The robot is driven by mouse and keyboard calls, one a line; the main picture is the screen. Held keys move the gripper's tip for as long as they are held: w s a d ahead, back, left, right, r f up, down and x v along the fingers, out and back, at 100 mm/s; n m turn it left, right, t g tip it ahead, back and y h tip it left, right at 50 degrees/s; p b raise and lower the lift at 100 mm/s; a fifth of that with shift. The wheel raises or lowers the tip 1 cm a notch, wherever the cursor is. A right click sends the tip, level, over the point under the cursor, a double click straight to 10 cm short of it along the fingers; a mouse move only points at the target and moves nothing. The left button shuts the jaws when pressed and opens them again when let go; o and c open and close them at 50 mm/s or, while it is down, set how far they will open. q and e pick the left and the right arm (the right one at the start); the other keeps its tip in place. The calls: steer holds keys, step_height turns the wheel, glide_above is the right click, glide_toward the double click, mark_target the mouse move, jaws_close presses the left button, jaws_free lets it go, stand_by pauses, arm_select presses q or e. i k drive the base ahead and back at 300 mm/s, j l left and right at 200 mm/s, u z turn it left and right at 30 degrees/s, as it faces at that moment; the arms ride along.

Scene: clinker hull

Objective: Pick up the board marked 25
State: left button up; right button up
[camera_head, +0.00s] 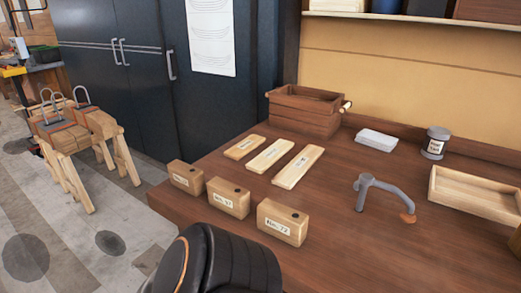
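Three thin boards lie side by side on the brown bench (350,240), in front of the wooden crate. The left board (244,147) is shortest and darker tan. The middle board (270,155) is pale. The right board (298,167) is pale and longest. Each carries a small white label, but the writing is too small to read, so I cannot tell which is marked 25. Neither of my grippers shows in the head view.
Three labelled wooden blocks, left (185,177), middle (228,197) and right (282,222), stand along the near edge. A slatted crate (304,118) is behind the boards. A grey clamp-like tool (384,192), white stack (376,140), grey tin (435,143) and shallow tray (474,196) are right.

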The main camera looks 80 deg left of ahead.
mark_target(264, 161)
steer(key=l+u, duration=0.2)
steer(key=u, duration=2.25)
steer(key=j+u, duration=0.15)
steer(key=j, duration=0.15)
steer(key=i+j+u, duration=0.25)
steer(key=j, duration=0.3)
